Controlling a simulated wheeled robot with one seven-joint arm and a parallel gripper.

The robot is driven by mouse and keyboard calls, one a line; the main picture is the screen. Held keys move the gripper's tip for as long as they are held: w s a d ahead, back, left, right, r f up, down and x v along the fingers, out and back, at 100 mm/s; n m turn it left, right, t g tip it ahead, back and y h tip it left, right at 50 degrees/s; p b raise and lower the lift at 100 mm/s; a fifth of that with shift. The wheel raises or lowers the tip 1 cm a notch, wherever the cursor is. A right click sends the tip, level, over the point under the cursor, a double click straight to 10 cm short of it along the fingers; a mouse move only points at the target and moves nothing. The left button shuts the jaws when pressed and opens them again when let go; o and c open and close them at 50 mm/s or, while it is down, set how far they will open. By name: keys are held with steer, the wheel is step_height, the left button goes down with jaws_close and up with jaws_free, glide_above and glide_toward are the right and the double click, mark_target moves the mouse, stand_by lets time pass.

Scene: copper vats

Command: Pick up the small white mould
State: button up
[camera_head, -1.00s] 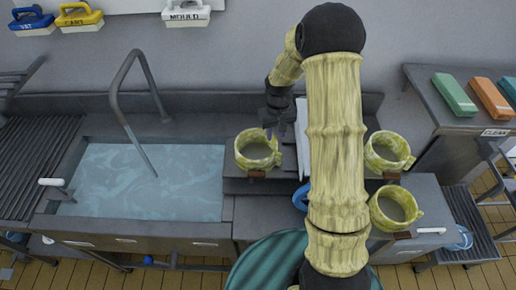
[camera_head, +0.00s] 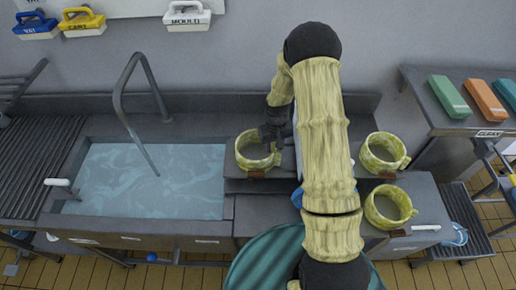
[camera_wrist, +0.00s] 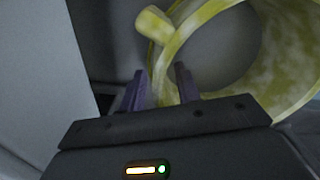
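I see no small white mould that I can tell for sure. A yellow-green marbled mug-like vessel (camera_head: 243,160) stands on the grey counter left of my arm. Its pale rim, wall and a stubby handle (camera_wrist: 153,24) fill the upper right of the wrist view. My gripper (camera_head: 276,143) is at the vessel's right side in the head view. In the wrist view my gripper (camera_wrist: 160,88) has its two purple fingers apart, with part of the vessel's wall showing between them. I cannot tell whether they touch it. My arm hides part of the counter.
Two similar vessels (camera_head: 372,158) (camera_head: 374,212) stand right of my arm. A water-filled sink (camera_head: 150,180) with a tall tap (camera_head: 118,105) lies left. A white-based block labelled MOULD (camera_head: 186,19) hangs on the wall. Coloured blocks (camera_head: 450,97) lie on the right shelf.

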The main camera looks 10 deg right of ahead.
steer(key=shift+f, duration=0.5)
jaws_close()
steer(key=shift+r, duration=0.1)
